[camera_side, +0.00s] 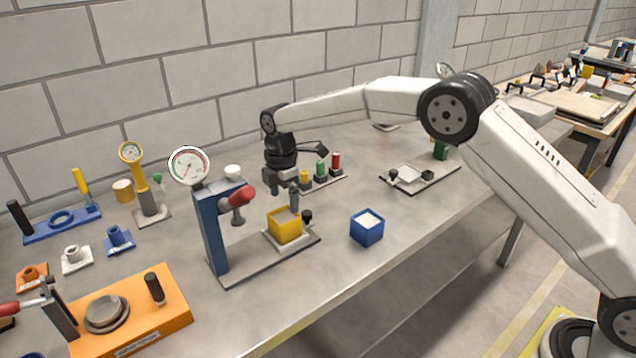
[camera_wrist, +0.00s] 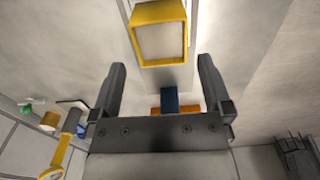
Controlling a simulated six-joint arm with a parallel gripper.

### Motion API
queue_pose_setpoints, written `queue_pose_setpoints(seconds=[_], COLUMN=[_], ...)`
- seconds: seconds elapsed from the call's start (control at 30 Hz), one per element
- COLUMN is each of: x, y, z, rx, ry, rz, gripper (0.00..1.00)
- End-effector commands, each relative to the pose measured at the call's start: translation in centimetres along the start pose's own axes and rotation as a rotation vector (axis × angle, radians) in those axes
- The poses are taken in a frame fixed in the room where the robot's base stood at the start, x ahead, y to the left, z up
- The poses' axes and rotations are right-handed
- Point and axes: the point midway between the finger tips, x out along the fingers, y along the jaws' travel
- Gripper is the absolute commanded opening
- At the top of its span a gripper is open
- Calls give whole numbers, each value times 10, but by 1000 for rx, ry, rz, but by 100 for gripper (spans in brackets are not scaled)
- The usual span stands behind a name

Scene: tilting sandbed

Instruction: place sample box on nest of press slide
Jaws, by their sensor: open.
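A yellow box (camera_side: 284,226) with an open top sits upright on the light nest plate (camera_side: 300,242) of the press slide (camera_side: 262,262). The press has a blue column (camera_side: 214,235), a red-tipped handle and a round gauge. A blue box (camera_side: 367,230) with pale contents stands on the bench to the right, apart from the press. My gripper (camera_side: 282,192) is open and empty, just above and behind the yellow box. In the wrist view, the yellow box (camera_wrist: 160,10) lies ahead of my spread fingers (camera_wrist: 162,67), with no finger visibly around it.
An orange fixture (camera_side: 135,315) stands front left. Small blue, white and orange parts and a yellow gauge stand (camera_side: 145,185) are at left. A rack of coloured knobs (camera_side: 322,178) and a grey plate fixture (camera_side: 420,175) lie behind. The bench front right is clear.

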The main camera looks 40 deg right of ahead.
Motion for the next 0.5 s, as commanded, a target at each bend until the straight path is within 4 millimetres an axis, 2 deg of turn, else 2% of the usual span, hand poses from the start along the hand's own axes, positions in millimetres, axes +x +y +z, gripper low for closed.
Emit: queue_pose_setpoints(seconds=[0.2,0.5], x=[-29,-41], y=[0,0], z=[0,0], rx=[0,0], ry=[0,0], rz=[2,0], gripper=[100,100])
